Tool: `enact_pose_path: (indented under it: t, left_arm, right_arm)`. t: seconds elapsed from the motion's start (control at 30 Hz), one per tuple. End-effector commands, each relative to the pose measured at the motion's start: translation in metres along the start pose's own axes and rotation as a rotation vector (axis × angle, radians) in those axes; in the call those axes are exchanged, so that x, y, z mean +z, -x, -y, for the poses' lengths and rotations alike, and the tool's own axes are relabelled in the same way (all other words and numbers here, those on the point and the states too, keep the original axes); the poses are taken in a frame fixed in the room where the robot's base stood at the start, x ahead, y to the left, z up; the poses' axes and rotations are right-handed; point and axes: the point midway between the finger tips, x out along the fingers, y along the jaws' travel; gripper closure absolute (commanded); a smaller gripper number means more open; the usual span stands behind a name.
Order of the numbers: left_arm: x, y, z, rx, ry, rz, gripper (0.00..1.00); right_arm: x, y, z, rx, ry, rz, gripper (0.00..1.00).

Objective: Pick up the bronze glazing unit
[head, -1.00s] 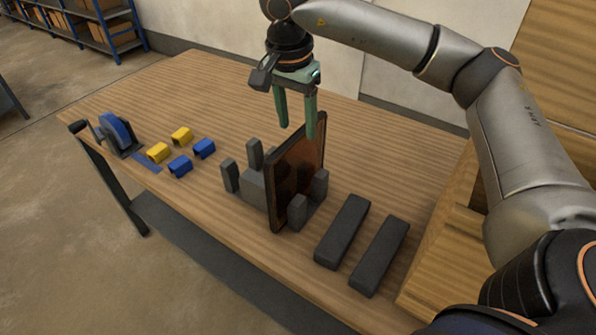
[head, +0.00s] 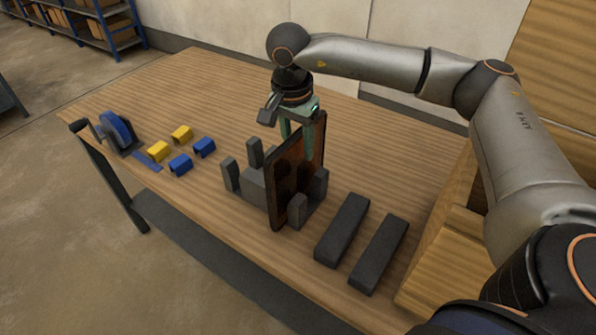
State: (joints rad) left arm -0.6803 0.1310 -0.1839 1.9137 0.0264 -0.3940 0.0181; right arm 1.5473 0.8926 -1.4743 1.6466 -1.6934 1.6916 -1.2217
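The bronze glazing unit (head: 292,178) is a dark-framed, brownish panel standing upright on edge in a grey block rack (head: 252,187) on the wooden table. My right gripper (head: 298,148) points down at the panel's upper edge. Its green fingers are apart, one in front of the panel's near face and the other going down behind the panel, where its tip is hidden. I cannot tell whether either finger touches the panel. My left gripper is not in view.
Two dark grey bars (head: 342,229) lie right of the rack. Yellow and blue blocks (head: 180,165) and a blue wheel-like device (head: 117,131) are on the left. A wooden structure (head: 443,255) stands at the right. The far part of the tabletop (head: 215,90) is clear.

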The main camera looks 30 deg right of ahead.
Motion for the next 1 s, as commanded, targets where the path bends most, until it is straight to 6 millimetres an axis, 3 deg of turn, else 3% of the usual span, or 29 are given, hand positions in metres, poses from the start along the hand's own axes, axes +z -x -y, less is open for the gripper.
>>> enact_pose_path:
  t: [0.07, 0.4, 1.0]
  left_arm:
    - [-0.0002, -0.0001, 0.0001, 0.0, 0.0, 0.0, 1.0]
    - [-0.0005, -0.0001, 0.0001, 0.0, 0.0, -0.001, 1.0]
    - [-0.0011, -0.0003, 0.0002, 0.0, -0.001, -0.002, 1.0]
  right_arm:
    - [0.0, 0.0002, 0.0, 0.0, 0.0, 0.0, 0.62]
    - [0.0, 0.0004, 0.0, 0.0, 0.0, 0.0, 1.0]
    - [-0.0001, 0.0006, -0.0001, 0.001, 0.0, 0.0, 1.0]
